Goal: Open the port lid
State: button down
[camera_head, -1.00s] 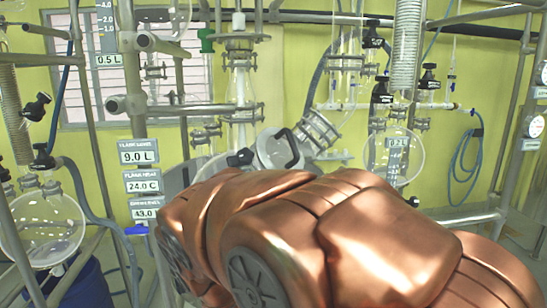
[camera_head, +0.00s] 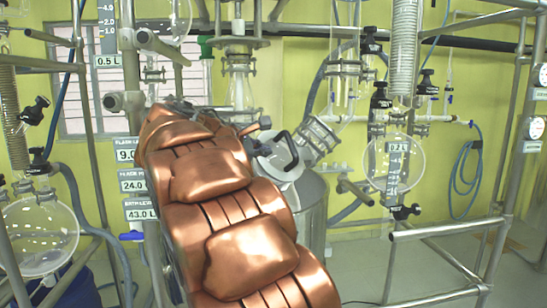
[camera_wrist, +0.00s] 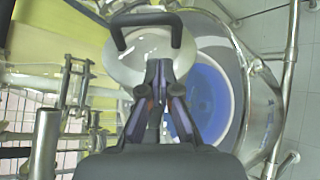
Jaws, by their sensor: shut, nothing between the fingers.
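The port lid (camera_head: 272,160) is a pale round disc with a black bar handle (camera_head: 290,148). It sits tilted near the centre of the head view. In the wrist view the lid (camera_wrist: 120,66) is at the top centre, with its black handle (camera_wrist: 146,19) arching above. My gripper (camera_wrist: 158,65) is shut and empty, its fingertips pictured over the lid's face below the handle. I cannot tell whether they touch it. In the head view my arm hides most of the gripper.
A blue round area (camera_wrist: 208,88) inside a pale ring lies right of the lid. Glass pipework with metal clamps (camera_head: 318,135) adjoins it. A round flask (camera_head: 385,165) hangs at right and another (camera_head: 40,237) at left. Metal rails (camera_head: 440,230) cross the lower right. Floor shows at lower right.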

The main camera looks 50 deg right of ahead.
jog(key=p, duration=0.2)
send_over(283, 178)
notch_tip(283, 178, down, 3)
jog(key=shift+w+f, duration=0.1)
jog(key=shift+w, duration=0.05)
dwell(0.3)
